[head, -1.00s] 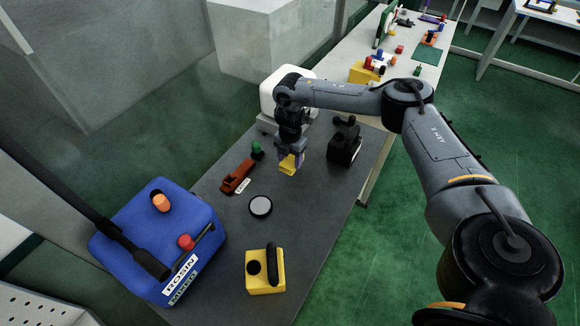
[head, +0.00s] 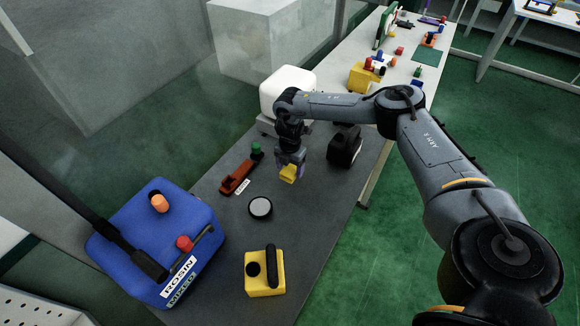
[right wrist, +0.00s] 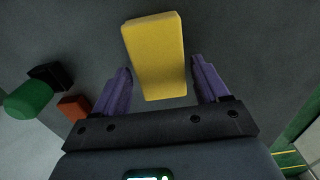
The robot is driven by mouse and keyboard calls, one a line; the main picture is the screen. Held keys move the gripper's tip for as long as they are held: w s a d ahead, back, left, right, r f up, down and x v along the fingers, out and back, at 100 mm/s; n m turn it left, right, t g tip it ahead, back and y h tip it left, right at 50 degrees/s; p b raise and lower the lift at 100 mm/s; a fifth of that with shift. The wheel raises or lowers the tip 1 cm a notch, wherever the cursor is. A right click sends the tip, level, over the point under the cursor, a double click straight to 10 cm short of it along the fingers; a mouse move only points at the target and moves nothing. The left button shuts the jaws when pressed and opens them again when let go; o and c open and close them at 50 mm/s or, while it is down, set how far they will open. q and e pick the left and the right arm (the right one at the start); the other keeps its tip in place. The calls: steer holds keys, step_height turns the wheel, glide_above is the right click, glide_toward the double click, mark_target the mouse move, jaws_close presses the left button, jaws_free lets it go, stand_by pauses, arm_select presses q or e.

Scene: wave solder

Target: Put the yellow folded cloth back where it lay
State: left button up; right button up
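The yellow folded cloth (head: 289,173) is below my right gripper (head: 290,164), over the dark grey table, near its far part. In the right wrist view, the cloth (right wrist: 157,58) lies between the purple fingers of the right gripper (right wrist: 160,72). A narrow gap shows on each side of the cloth, so the fingers look open around it. The gripper hides part of the cloth in the head view, and I cannot tell for sure whether its underside rests on the table. My left gripper is not in view.
A red-brown tool (head: 238,177) and a green-topped item (head: 256,151) are left of the cloth. A black device (head: 344,147) stands to its right. A round dark disc (head: 260,207), a yellow block (head: 265,275) and a blue box (head: 150,240) are nearer. Bare table lies between them.

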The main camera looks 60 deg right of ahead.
mark_target(290, 169)
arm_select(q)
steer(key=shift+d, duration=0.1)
arm_select(e)
steer(key=shift+o, duration=0.6)
arm_select(q)
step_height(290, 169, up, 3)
steer(key=p, duration=0.2)
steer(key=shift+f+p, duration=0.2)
steer(key=shift+p, duration=0.1)
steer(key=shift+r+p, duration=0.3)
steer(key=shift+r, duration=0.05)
arm_select(e)
step_height(290, 169, up, 12)
steer(key=shift+r, duration=0.2)
